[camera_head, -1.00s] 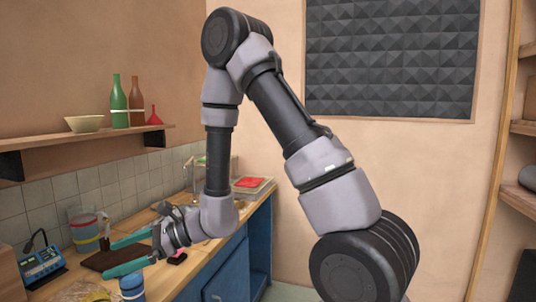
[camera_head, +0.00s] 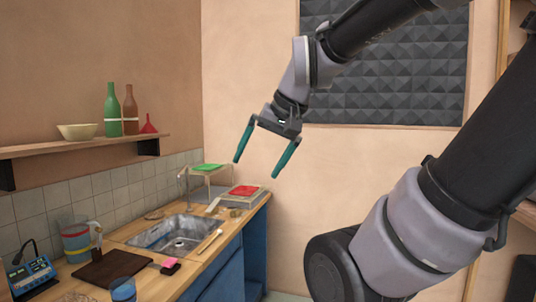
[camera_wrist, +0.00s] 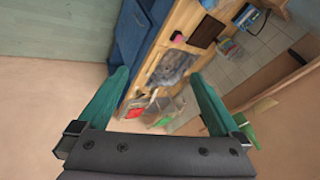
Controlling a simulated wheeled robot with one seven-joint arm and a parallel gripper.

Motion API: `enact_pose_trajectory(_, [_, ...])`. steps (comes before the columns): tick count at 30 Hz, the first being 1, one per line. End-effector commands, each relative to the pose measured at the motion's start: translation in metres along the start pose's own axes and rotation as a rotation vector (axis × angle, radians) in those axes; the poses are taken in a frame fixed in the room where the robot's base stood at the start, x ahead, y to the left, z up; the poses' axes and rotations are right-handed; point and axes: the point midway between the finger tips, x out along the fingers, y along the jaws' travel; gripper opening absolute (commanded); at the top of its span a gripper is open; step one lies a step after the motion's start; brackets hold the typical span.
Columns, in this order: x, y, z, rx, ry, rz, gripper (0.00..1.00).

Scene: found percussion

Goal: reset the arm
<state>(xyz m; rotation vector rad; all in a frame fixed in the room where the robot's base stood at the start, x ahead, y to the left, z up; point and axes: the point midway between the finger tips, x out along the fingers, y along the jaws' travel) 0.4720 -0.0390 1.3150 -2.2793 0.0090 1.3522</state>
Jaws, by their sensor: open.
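My gripper (camera_head: 264,146) has two teal fingers spread wide apart, with nothing between them. It hangs in the air with its fingers pointing down, above and in front of the far end of the counter. My arm reaches in from the upper right of the head view. In the wrist view my gripper (camera_wrist: 160,97) is also open and empty, with the counter and sink (camera_wrist: 172,66) seen beyond the fingers.
The counter holds a sink (camera_head: 178,234), dark board (camera_head: 112,267), clear jug (camera_head: 76,240), blue cup (camera_head: 123,289) and blue device (camera_head: 32,276). A shelf (camera_head: 80,147) carries a bowl (camera_head: 77,131), green bottle (camera_head: 112,110), brown bottle (camera_head: 130,112) and red funnel (camera_head: 148,124).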

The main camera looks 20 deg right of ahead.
Motion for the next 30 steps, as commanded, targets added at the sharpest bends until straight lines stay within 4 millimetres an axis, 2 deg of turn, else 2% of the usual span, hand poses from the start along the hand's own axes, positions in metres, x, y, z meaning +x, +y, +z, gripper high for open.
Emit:
enact_pose_trajectory(1, [-0.0083,0.0052,-0.0044,-0.015,0.043,0.013,1.0])
enact_pose_trajectory(5, [-0.0167,0.0121,-0.0095,-0.033,0.089,0.036,1.0])
enact_pose_trajectory(30, [-0.0167,0.0121,-0.0097,-0.035,0.089,0.036,1.0])
